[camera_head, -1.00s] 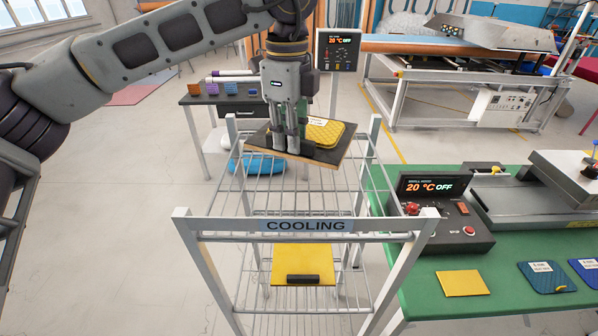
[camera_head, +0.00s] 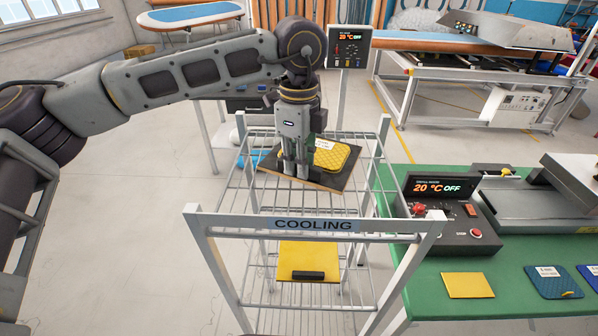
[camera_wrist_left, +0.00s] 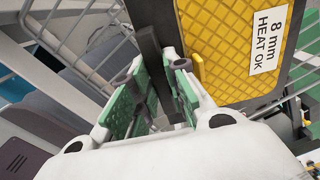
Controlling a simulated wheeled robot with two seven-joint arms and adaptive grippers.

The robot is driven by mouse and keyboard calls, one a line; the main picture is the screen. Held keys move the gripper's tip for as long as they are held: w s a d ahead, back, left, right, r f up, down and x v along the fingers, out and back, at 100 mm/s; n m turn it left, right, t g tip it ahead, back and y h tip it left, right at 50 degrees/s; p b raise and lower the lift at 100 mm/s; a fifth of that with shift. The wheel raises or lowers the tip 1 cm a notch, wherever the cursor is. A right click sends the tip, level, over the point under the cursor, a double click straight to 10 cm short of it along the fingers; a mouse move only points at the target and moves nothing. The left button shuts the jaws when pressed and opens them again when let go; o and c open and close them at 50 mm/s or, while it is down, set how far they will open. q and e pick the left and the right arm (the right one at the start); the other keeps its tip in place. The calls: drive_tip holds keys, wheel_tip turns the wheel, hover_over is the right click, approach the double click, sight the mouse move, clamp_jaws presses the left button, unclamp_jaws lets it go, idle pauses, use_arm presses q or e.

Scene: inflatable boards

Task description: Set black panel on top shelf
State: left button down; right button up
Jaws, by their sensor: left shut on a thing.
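A black panel (camera_head: 328,181) with a light brown edge is held by my left gripper (camera_head: 296,170), which points down and is shut on it. A yellow textured pad labelled "8 mm HEAT OK" (camera_wrist_left: 262,45) lies on the panel; it also shows in the head view (camera_head: 331,155). The panel is over the top wire shelf (camera_head: 262,202) of the rack marked COOLING (camera_head: 314,225). I cannot tell whether it touches the wires. In the left wrist view the fingers (camera_wrist_left: 155,88) close on a dark bar beside the pad. My right gripper is not in view.
A yellow panel with a black handle (camera_head: 308,262) sits on a lower rack shelf. To the right, a green table (camera_head: 420,290) carries a control box (camera_head: 440,210), a yellow square (camera_head: 467,285) and blue pads. Open floor lies to the left.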

use_arm(q)
drive_tip(key=shift+f, duration=1.5)
drive_tip(key=c, duration=1.4)
unclamp_jaws()
drive_tip(key=shift+r, duration=0.1)
wheel_tip(320, 180, up, 10)
drive_tip(key=shift+b, duration=0.75)
drive_tip(key=shift+s+r, duration=0.1)
drive_tip(key=shift+r, duration=0.8)
